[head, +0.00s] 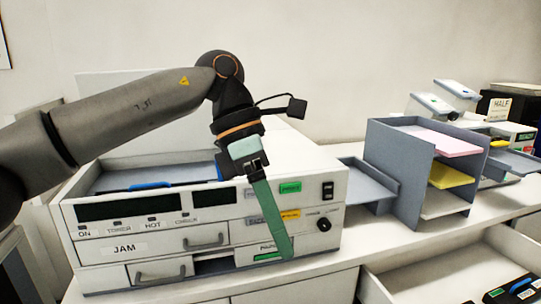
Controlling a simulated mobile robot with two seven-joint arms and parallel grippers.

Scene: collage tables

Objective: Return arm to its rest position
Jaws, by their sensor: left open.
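My left arm (130,110) comes in from the left, raised over a white machine (120,246) marked JAM. Its wrist bends down. My left gripper (280,254) hangs in front of the right half of the machine's front panel, with a long green finger pointing down and slightly right. It is open, with nothing visible in it. One finger hides most of the other. The finger covers part of the panel; whether it touches the panel I cannot tell. My right gripper is not in view.
A grey sorter (398,178) with pink, yellow and pale sheets stands right of the machine, beside a grey tray (369,186). Further right is another device (522,135). An open drawer (440,285) juts out at the lower right. Free air lies above the machine.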

